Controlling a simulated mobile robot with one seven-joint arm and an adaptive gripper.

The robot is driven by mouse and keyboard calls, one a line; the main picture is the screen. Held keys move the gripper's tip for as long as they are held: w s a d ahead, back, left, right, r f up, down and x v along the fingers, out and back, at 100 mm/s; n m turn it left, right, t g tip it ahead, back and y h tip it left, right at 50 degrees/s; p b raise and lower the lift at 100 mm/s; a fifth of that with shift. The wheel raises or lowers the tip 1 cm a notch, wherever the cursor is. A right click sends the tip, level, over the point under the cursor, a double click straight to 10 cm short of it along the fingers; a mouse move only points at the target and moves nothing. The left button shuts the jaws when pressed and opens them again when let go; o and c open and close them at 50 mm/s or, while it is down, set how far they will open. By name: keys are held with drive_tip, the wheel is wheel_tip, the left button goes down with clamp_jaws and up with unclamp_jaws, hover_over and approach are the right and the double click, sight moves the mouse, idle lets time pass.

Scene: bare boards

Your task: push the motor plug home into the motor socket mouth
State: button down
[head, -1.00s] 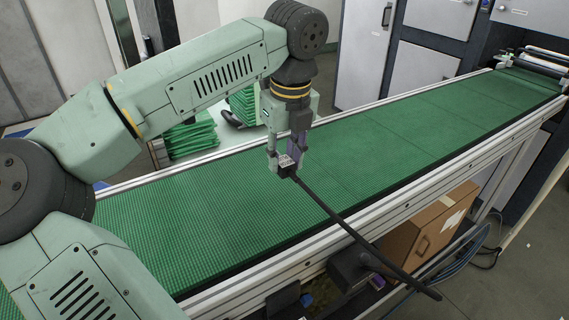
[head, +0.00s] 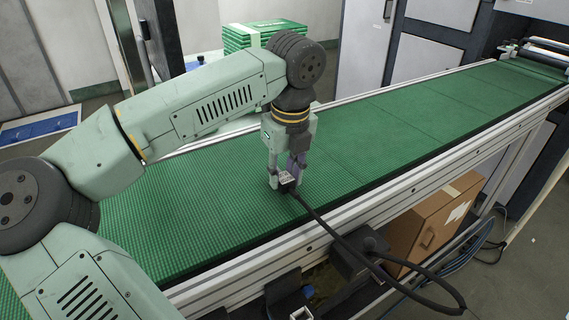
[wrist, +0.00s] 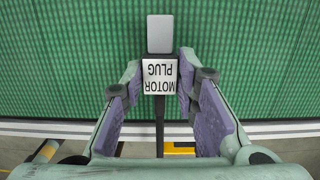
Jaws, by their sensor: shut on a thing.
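The motor plug (head: 287,179) is a small black block with a white label, and a black cable runs from it. My gripper (head: 285,182) is shut on it, above the green conveyor belt. In the wrist view the plug (wrist: 160,76) sits between the purple finger pads of my gripper (wrist: 160,88). Its label reads upside down and its grey front end (wrist: 160,34) points to the top of the picture, over the belt. I cannot make out the motor socket mouth for certain in either view.
The green belt (head: 400,130) has a metal side rail (head: 420,178). Below the rail are a dark box-shaped unit (head: 355,258) and a cardboard box (head: 430,220). The cable (head: 400,268) loops past the rail. Green stacked sheets (head: 265,36) stand behind the belt.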

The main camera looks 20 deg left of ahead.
sight(290, 181)
drive_tip(key=shift+f, duration=0.2)
drive_tip(key=shift+f+b, duration=0.25)
drive_tip(key=shift+b, duration=0.05)
drive_tip(key=c, duration=1.2)
unclamp_jaws()
drive_tip(key=shift+r, duration=0.1)
drive_tip(key=shift+c, duration=0.2)
drive_tip(key=shift+r+p, duration=0.2)
drive_tip(key=shift+p, duration=0.6)
wheel_tip(290, 181, up, 10)
drive_tip(key=d+p, duration=0.1)
drive_tip(key=p, duration=0.3)
drive_tip(key=shift+s+d, duration=0.25)
drive_tip(key=shift+s, duration=0.05)
